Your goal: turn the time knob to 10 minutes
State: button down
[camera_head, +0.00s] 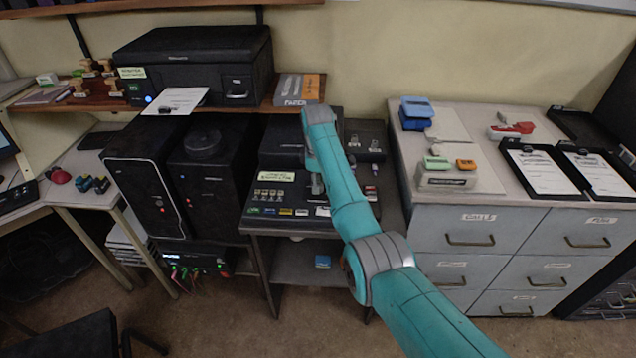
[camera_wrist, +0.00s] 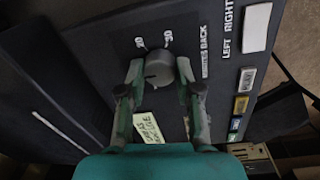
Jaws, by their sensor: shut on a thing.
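The time knob (camera_wrist: 160,74) is a round dark grey dial on a black panel (camera_wrist: 95,55) in the wrist view. The numbers 20 and 30 and the words "MINUTES BACK" are printed near it; a 10 mark is not visible. My gripper (camera_wrist: 159,72) has one finger on each side of the knob and is shut on it. I cannot clearly tell which number the knob points to. In the head view, my arm hides the knob and most of the gripper, which is over the black console (camera_head: 257,211).
Beside the knob are a pale paper label (camera_wrist: 148,127) and a row of buttons, one marked PLAY (camera_wrist: 247,79). Black computer towers (camera_head: 146,185) stand left of the console. A grey drawer cabinet (camera_head: 480,222) stands to the right. A printer (camera_head: 195,60) sits on the shelf above.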

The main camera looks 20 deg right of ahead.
jog(key=c, duration=0.8)
grip_release()
jog(key=r, duration=1.2)
jog(key=shift+s+a, duration=0.2)
jog(key=shift+s, duration=0.05)
